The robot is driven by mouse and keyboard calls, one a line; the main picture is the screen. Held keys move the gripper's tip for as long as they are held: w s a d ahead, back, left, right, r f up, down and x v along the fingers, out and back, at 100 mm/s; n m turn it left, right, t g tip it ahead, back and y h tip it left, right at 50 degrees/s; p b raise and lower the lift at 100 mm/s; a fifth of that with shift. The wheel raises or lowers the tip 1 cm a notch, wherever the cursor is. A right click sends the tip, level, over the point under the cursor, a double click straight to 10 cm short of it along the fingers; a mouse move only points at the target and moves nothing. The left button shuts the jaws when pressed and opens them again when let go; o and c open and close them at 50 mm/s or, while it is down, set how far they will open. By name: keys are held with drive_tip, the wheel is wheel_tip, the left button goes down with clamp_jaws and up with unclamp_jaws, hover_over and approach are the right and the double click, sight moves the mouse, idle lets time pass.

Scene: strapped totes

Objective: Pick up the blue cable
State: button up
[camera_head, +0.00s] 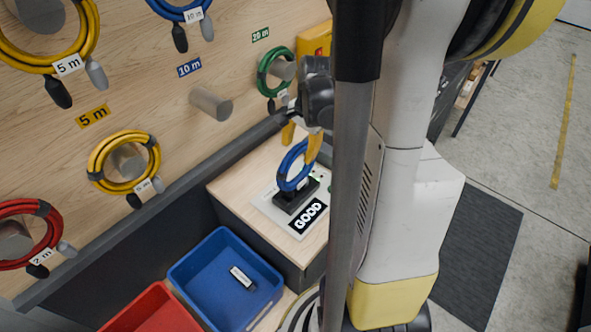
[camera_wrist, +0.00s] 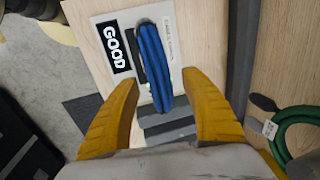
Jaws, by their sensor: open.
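The blue cable (camera_head: 290,168) is a coiled loop standing upright in a dark holder (camera_head: 297,194) on a light device beside a "GOOD" sign. In the wrist view the blue cable (camera_wrist: 154,66) shows edge-on, running between the fingers' tips. My gripper (camera_head: 301,142) is just above and over the coil, its yellow fingers pointing down toward it. In the wrist view my gripper (camera_wrist: 161,78) is open, with a finger on each side of the coil and a gap to both. Part of the coil's upper end is hidden in the head view.
A blue tote (camera_head: 185,275) with a small label and a red tote (camera_head: 150,312) stand below. The wooden pegboard (camera_head: 150,70) holds yellow, red, blue and green coils on pegs. A green coil (camera_wrist: 290,135) is near the gripper's right in the wrist view.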

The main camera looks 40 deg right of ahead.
drive_tip(key=shift+w+f, duration=0.1)
drive_tip(key=shift+f, duration=0.4)
drive_tip(key=shift+c, duration=0.5)
clamp_jaws()
drive_tip(key=shift+r, duration=0.1)
